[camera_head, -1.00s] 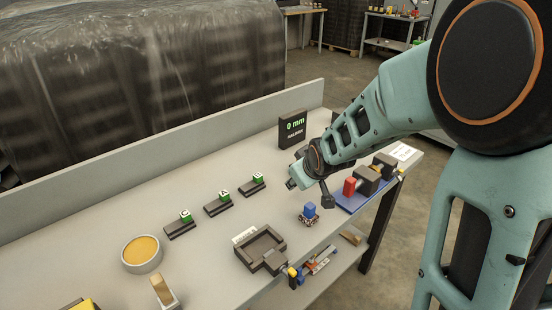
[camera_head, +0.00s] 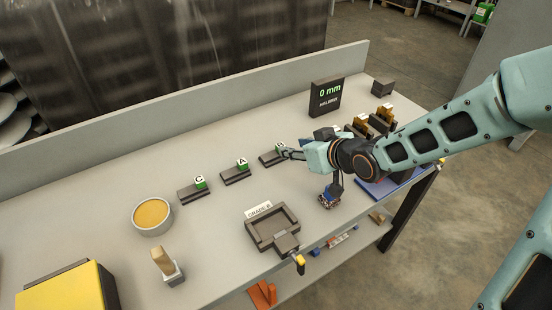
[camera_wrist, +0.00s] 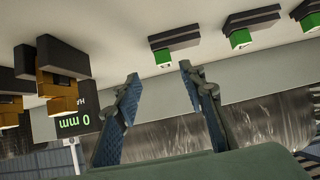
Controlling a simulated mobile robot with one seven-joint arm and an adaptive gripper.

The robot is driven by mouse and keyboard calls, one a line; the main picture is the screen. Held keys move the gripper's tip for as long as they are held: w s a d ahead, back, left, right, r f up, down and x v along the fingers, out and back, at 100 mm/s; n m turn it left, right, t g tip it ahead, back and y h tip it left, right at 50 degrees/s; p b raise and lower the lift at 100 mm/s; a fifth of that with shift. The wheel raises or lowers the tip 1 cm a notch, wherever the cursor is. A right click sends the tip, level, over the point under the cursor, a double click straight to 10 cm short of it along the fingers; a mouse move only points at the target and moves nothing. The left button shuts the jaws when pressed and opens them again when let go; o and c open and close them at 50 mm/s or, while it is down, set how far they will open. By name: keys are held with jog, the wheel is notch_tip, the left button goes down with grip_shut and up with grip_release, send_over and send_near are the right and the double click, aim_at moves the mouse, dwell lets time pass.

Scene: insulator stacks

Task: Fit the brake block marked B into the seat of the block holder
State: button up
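Several dark brake blocks lie in a row on the bench, each with a green marker cube: one marked C (camera_head: 193,195), one marked A (camera_head: 235,176), and a third (camera_head: 267,160). My gripper is open and empty, beside the third block. In the wrist view the fingers (camera_wrist: 160,75) are apart, with the nearest block (camera_wrist: 175,38) just beyond the tips.
A display reading 0 mm (camera_head: 326,96) stands at the back. Dark and brass parts (camera_head: 372,122) and a blue mat (camera_head: 378,190) are at the right. A yellow-filled bowl (camera_head: 152,215) and a brush (camera_head: 165,264) are at the left. A small blue-topped item (camera_head: 328,198) stands beneath my arm.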

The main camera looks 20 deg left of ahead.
aim_at(284, 161)
jog(key=b+x, duration=0.1)
jog(key=x, duration=0.1)
jog(key=b+x, duration=0.1)
jog(key=x, duration=0.2)
jog(key=shift+s+a+b, duration=0.2)
jog(key=shift+s+b, duration=0.1)
jog(key=shift+s, duration=0.1)
jog(key=shift+w+a+f, duration=0.3)
jog(key=shift+w+a, duration=0.05)
jog(key=shift+w, duration=0.1)
jog(key=shift+r, duration=0.1)
grip_shut()
